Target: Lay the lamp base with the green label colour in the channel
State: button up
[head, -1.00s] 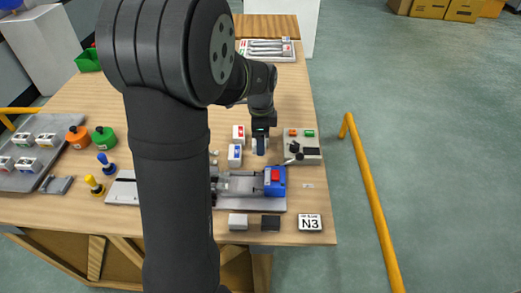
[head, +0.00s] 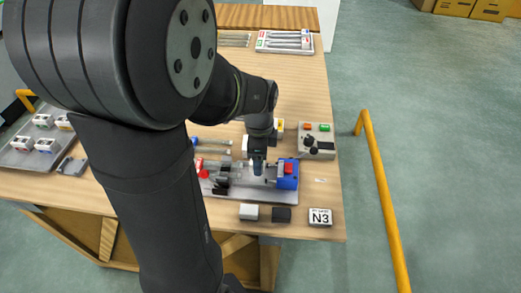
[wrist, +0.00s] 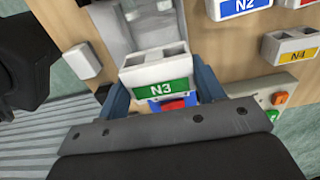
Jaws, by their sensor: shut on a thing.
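The lamp base with the green label, marked N3 (wrist: 160,88), is a white block with square openings on top. My gripper (wrist: 158,92) is shut on it, with one blue finger at each side. In the head view my gripper (head: 258,168) is over the grey fixture (head: 235,190), beside its blue end block with a red top (head: 288,174). My arm hides part of the fixture's left side. In the wrist view the grey channel (wrist: 143,28) lies just beyond the base. I cannot tell whether the base touches it.
Other bases labelled N2 (wrist: 243,8) in blue and N4 (wrist: 290,48) in yellow stand nearby. A control box (head: 316,140) is at the right. A white block (head: 249,211), a dark block (head: 281,214) and an N3 card (head: 320,217) lie along the front edge.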

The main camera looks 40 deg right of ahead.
aim_at(259, 178)
jog(key=shift+f, duration=2.3)
jog(key=shift+s+a+f, duration=0.15)
jog(key=shift+f, duration=0.35)
jog(key=o, duration=1.1)
jog(key=shift+c, duration=0.2)
jog(key=shift+r, duration=0.1)
notch_tip(259, 178, up, 18)
jog(key=shift+w+d+r, duration=0.15)
jog(key=shift+w+d, duration=0.05)
jog(key=shift+w, duration=0.05)
